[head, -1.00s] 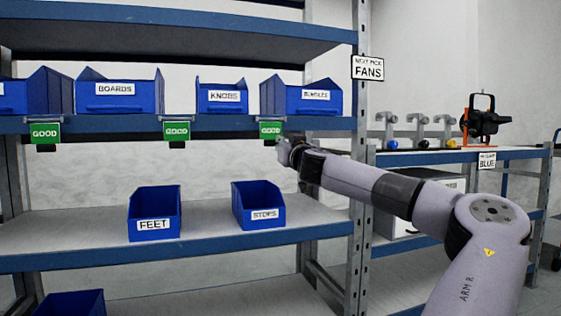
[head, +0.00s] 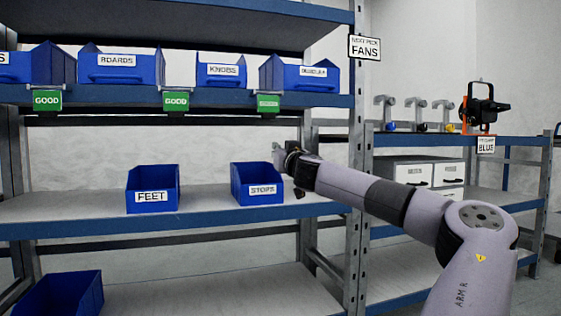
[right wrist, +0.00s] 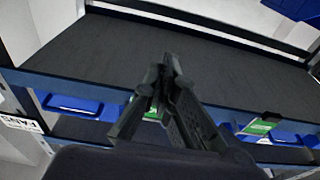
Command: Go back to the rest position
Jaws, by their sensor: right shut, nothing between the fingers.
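My right arm reaches in from the right of the head view. My right gripper (head: 278,157) is in front of the shelf rack, at the upper right corner of the blue STOPS bin (head: 256,184) in the picture; whether it touches the bin cannot be told. In the right wrist view its dark fingers (right wrist: 168,70) are together with nothing between them. The fingers show over a dark shelf board (right wrist: 230,70) there. My left gripper is in neither view.
Above the gripper is a shelf edge with green GOOD cards (head: 176,101) and blue bins such as KNOBS (head: 221,71). A FEET bin (head: 152,190) stands left of STOPS. A rack post (head: 356,200) is behind my forearm. A side bench (head: 440,146) holds a black lamp (head: 483,106).

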